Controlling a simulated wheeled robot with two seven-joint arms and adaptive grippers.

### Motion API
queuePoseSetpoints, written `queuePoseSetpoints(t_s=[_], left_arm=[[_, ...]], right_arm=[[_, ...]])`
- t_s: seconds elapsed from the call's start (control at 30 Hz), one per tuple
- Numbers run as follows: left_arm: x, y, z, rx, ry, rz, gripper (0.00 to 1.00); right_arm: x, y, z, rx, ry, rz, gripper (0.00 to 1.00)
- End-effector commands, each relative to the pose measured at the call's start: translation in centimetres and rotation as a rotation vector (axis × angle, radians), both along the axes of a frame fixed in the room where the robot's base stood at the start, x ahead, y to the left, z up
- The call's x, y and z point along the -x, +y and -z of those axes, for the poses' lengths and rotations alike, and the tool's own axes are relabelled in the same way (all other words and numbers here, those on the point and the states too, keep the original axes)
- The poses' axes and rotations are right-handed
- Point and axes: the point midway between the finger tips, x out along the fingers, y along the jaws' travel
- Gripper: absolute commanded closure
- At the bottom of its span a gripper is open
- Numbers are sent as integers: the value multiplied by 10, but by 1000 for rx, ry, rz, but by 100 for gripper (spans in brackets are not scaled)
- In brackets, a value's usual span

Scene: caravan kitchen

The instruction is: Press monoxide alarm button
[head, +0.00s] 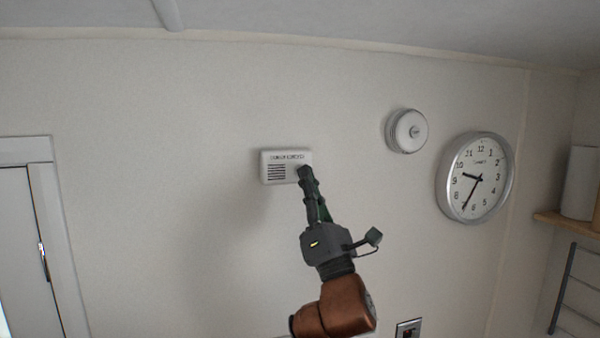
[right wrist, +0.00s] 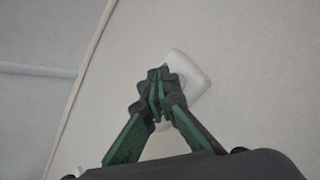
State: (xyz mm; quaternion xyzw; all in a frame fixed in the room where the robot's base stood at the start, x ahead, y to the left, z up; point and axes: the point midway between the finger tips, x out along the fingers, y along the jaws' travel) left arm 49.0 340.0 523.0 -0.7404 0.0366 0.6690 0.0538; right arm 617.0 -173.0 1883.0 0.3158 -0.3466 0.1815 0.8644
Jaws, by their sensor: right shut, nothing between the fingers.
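The monoxide alarm (head: 276,173) is a small white box on the wall, with dark lettering along its top and a slotted grille on its left half. My right gripper (head: 304,172) is shut and empty, with its fingertips over the right part of the alarm's front. The tips hide the spot behind them, and I cannot tell whether they touch it. In the right wrist view the shut fingertips (right wrist: 157,80) overlap a white rounded box (right wrist: 190,72), with part of a round feature beside the tips. My left gripper is not in view.
A round white detector (head: 407,131) and a wall clock (head: 476,178) hang to the right of the alarm. A shelf (head: 568,224) with a white cylinder is at the far right. A door frame (head: 50,200) stands at the left. The wall around the alarm is clear.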

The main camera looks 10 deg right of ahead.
Motion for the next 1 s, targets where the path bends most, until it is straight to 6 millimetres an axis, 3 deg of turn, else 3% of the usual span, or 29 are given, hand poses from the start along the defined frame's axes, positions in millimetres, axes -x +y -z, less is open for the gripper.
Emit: queuePoseSetpoints(t_s=[1.0], left_arm=[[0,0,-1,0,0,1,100]], right_arm=[[-9,0,0,0,0,0,100]])
